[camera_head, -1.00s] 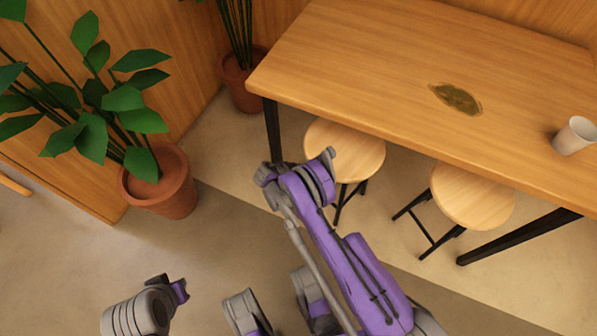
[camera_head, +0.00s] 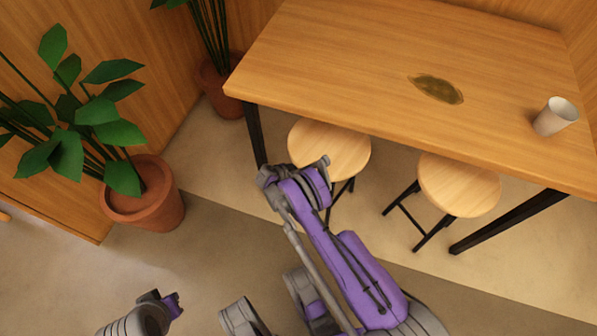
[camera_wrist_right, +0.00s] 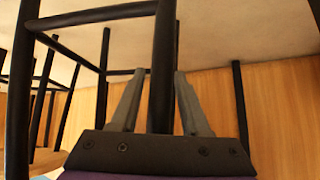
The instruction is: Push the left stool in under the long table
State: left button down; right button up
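The long wooden table (camera_head: 330,50) stands at upper right in the head view. The left stool (camera_head: 330,147) has a round wooden seat and black legs. Its seat shows mostly in front of the table's front edge, with its far rim at that edge. My right arm reaches up to it, and its gripper is hidden in the head view. In the right wrist view, the right gripper (camera_wrist_right: 158,80) has its two grey fingers on either side of a black stool leg (camera_wrist_right: 162,45), with narrow gaps visible. My left wrist is at the lower left, clear of the stools; its fingers cannot be made out.
A second stool (camera_head: 458,187) stands to the right. A white cup (camera_head: 555,117) and a brown-green patch (camera_head: 437,88) are on the table. Potted plants (camera_head: 145,200) (camera_head: 222,90) stand at left. A black table leg (camera_head: 255,135) is close left of the left stool. Floor (camera_head: 240,220) is open in front.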

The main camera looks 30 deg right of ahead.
grip_shut()
dwell(1.1)
